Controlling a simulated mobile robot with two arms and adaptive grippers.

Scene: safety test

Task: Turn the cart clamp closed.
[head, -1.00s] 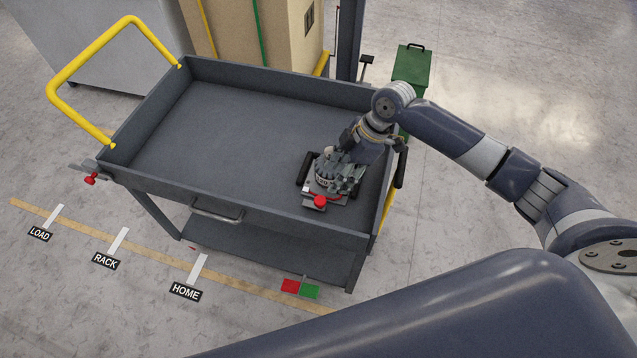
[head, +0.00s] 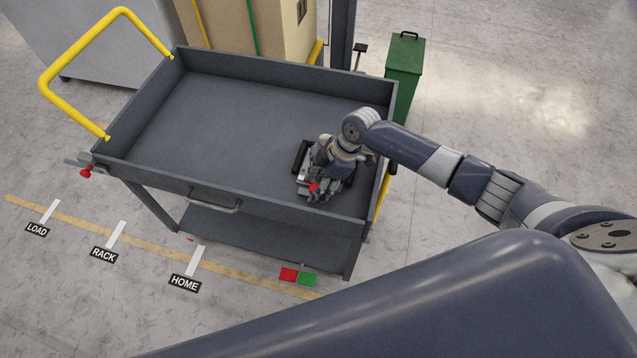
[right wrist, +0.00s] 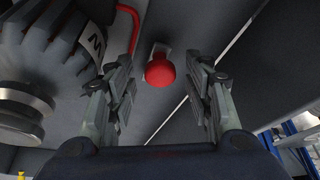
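The grey cart (head: 235,115) has a raised rim and a yellow push handle (head: 62,80) at its left end. At the right end of its tray sits a dark ribbed unit with a clamp that has a red ball knob (head: 314,188). My right gripper (head: 325,190) is over this clamp and partly hides it. In the right wrist view, my right gripper (right wrist: 163,98) is open, with the red knob (right wrist: 160,70) between its spread fingers and a gap on both sides. The dark ribbed unit (right wrist: 50,50) is on the left there. My left gripper is out of view.
A red-knobbed fitting (head: 86,172) sticks out at the cart's left front corner. A red and green marker (head: 298,276) is by the lower shelf. Floor labels, including HOME (head: 185,283), line the front. A green bin (head: 404,75) and a tan box (head: 265,30) stand behind.

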